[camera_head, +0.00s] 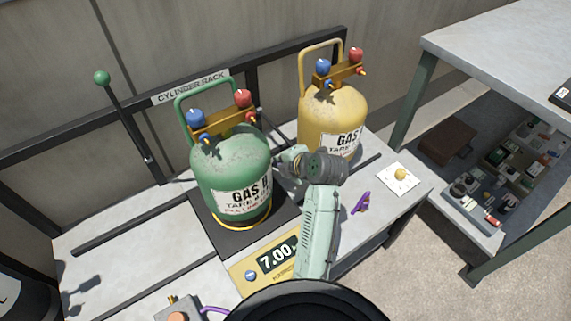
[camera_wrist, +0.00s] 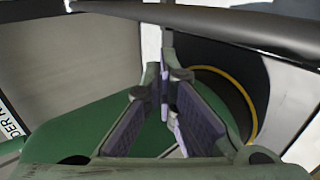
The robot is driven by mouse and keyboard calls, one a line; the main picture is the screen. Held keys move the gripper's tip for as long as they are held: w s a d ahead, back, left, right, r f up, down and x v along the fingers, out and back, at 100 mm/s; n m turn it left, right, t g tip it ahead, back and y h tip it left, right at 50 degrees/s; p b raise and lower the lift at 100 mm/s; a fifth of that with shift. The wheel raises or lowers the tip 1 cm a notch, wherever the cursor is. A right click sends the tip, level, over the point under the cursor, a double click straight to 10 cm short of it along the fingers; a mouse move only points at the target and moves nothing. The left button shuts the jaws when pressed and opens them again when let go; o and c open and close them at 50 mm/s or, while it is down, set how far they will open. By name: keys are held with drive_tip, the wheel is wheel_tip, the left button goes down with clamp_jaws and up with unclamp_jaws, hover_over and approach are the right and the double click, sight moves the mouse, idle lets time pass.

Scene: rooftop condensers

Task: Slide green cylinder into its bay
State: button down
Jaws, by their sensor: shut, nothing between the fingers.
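The green cylinder (camera_head: 230,170) stands upright on the black platform of a scale (camera_head: 211,219), with a green handle and blue and red valve knobs on top. In the wrist view its green body (camera_wrist: 90,128) is close below the fingers. My gripper (camera_head: 283,160) is at the cylinder's right side, near or against it; I cannot tell whether they touch. Its purple-padded fingers (camera_wrist: 168,85) are shut with nothing between them. A cylinder rack sign (camera_head: 190,88) hangs on the rail behind. Dark guide rails (camera_head: 125,223) run along the bench left of the scale.
A yellow cylinder (camera_head: 333,115) stands behind and right of my gripper. The scale display (camera_head: 277,257) reads 7.00. A lever with a green knob (camera_head: 102,78) rises at left. A purple item (camera_head: 361,202) and a white card (camera_head: 398,180) lie at right. The bench's left part is clear.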

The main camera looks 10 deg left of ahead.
drive_tip(key=shift+w+a+f+b, duration=0.25)
drive_tip(key=shift+a+f+b, duration=0.1)
drive_tip(key=shift+a+f, duration=0.35)
drive_tip(key=shift+w+a+f+b, duration=0.35)
drive_tip(key=shift+a+f, duration=0.1)
drive_tip(key=shift+a, duration=0.35)
drive_tip(key=shift+w+a+f+b, duration=0.2)
drive_tip(key=shift+a+f+b, duration=0.15)
drive_tip(key=shift+a+f, duration=0.35)
drive_tip(key=shift+s+a+r, duration=0.1)
